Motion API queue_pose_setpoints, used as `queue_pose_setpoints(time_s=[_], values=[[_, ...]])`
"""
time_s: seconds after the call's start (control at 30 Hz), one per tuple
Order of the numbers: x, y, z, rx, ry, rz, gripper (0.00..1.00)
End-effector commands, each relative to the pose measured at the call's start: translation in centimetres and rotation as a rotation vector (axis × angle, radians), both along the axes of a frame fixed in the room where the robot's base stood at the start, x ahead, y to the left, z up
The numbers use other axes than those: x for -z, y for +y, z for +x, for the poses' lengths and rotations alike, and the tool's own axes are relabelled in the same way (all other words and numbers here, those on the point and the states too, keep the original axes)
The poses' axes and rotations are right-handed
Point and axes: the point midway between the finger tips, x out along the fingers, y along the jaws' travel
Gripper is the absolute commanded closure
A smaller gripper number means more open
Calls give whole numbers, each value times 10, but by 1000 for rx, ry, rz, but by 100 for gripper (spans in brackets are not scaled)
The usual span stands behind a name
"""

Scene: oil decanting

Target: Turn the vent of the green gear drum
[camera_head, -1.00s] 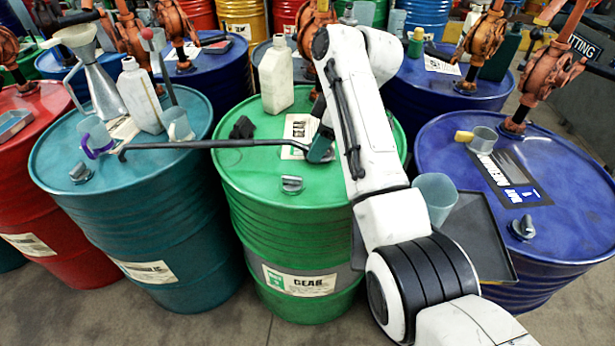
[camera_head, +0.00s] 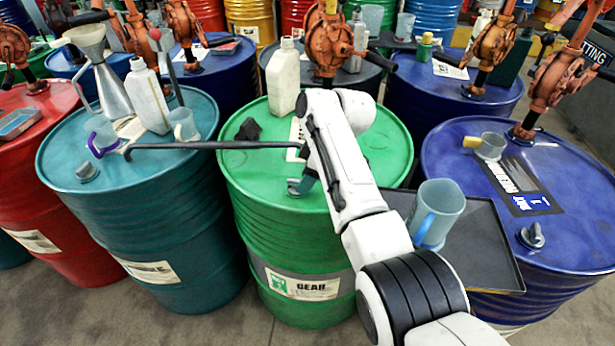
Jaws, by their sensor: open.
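The green gear drum (camera_head: 256,184) stands in the middle, with a GEAR label (camera_head: 300,287) on its front. Its small grey vent (camera_head: 294,190) sits on the near part of the lid and is partly covered.
A long dark bar (camera_head: 220,145) reaches over the green lid towards the teal drum (camera_head: 140,215). A cream bottle (camera_head: 284,78) and a black rag (camera_head: 248,129) are on the green lid. A blue jug (camera_head: 437,213) stands on a dark tray (camera_head: 490,262). Orange pumps stand behind.

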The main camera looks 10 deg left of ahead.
Motion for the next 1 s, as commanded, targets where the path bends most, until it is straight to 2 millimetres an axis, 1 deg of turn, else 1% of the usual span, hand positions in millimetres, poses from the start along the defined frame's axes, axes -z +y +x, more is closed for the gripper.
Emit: queue_pose_setpoints(time_s=[0.27, 0.7, 1.0], values=[[1, 1, 0, -1, 0, 0, 58], [1, 0, 0, 0, 0, 0, 100], [0, 0, 0, 8, 0, 0, 100]])
